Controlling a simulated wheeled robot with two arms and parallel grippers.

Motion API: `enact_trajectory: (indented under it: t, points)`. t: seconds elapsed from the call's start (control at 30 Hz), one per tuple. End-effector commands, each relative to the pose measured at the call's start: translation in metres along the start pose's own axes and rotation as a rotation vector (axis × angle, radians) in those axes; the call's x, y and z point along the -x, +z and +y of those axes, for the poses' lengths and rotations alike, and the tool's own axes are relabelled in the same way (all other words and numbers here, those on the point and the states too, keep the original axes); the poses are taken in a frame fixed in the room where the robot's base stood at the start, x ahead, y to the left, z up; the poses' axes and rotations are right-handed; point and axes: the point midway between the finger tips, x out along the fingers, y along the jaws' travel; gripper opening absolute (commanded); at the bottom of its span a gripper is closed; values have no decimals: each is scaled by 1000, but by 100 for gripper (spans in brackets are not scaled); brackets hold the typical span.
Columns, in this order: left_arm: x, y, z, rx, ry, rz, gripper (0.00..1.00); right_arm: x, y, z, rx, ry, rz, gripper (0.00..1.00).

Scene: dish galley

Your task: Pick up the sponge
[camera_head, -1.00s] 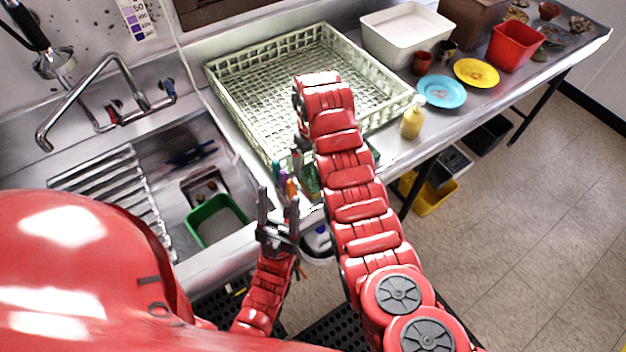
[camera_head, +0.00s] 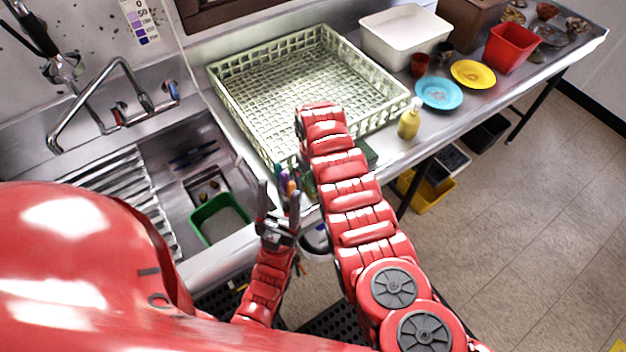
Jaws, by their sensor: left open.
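No sponge shows clearly. A small dark green thing (camera_head: 369,154) peeks out behind my right arm at the counter's front edge; I cannot tell whether it is the sponge. My left gripper (camera_head: 278,196) points up in front of the counter edge, its two fingers apart and nothing between them. My right arm reaches over the counter to the front of the pale green rack. Its bent wrist hides most of the right gripper, so its jaws cannot be made out.
The dish rack (camera_head: 225,90) looks empty. A sink with a green tub (camera_head: 219,217) is at left. Markers (camera_head: 287,183) stand near my left gripper. A yellow bottle (camera_head: 409,121), blue plate (camera_head: 439,92), yellow plate (camera_head: 473,74), white bin (camera_head: 404,38) and red bin (camera_head: 511,47) are at right.

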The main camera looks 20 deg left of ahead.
Motion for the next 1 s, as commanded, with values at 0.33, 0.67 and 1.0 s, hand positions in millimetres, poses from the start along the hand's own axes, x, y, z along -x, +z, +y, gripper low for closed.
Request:
enact_trajectory:
  t: [0.33, 0.67, 1.0]
  points:
    - [0, 0, 0, 0, 0, 0, 57, 0, 0, 0, 0, 0, 0, 44]
    - [0, 0, 0, 0, 0, 0, 57, 0, 0, 0, 0, 0, 0, 22]
    - [1, 0, 0, 0, 0, 0, 57, 13, -2, 1, -2, 2, 5, 22]
